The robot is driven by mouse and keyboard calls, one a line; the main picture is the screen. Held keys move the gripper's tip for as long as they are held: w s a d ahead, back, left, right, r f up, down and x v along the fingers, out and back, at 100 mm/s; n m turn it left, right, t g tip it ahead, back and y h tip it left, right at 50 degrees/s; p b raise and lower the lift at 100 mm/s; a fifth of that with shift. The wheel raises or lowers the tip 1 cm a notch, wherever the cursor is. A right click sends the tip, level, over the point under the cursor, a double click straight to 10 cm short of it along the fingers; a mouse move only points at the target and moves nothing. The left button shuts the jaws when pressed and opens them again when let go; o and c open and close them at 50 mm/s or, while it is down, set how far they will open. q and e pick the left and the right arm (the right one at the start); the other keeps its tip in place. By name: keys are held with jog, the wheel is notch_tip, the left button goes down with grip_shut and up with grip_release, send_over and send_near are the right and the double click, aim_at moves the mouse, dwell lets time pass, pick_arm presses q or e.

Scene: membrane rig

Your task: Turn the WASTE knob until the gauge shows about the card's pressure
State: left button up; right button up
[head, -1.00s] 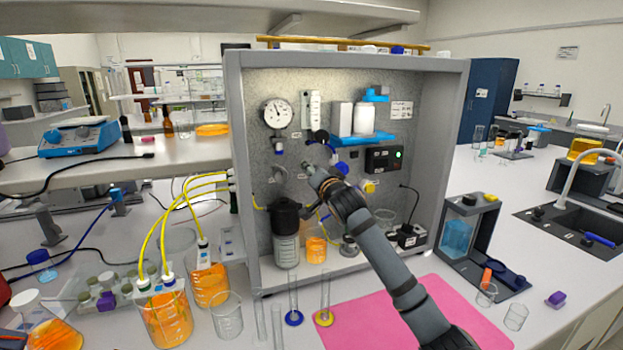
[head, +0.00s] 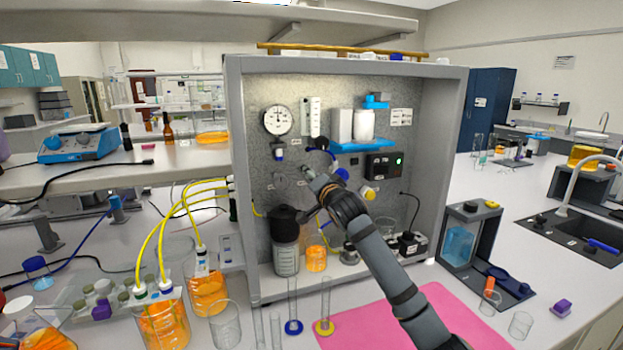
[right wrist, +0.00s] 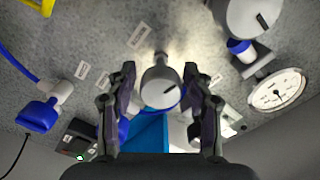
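The round white gauge (head: 278,120) is on the upper left of the rig's back panel. It also shows in the right wrist view (right wrist: 276,91), but its reading is too small to tell. My right gripper (head: 314,182) is at the panel, below and right of the gauge. In the right wrist view, my right gripper (right wrist: 160,98) is open, with a finger on each side of a grey knob (right wrist: 158,88) with a dark pointer mark. I see gaps beside the knob. Its label is unreadable, as is the white card (head: 401,117) on the panel. My left gripper is out of view.
Another grey knob (right wrist: 250,14) is close by in the right wrist view. A blue-handled valve (right wrist: 42,110) and a blue shelf (head: 362,145) stick out from the panel. A dark-capped bottle (head: 286,252) stands below my gripper. A pink mat (head: 450,310) lies in front.

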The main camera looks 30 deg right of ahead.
jog(key=shift+s, duration=0.1)
jog(key=shift+v, duration=3.65)
jog(key=shift+a, duration=0.1)
dwell(0.5)
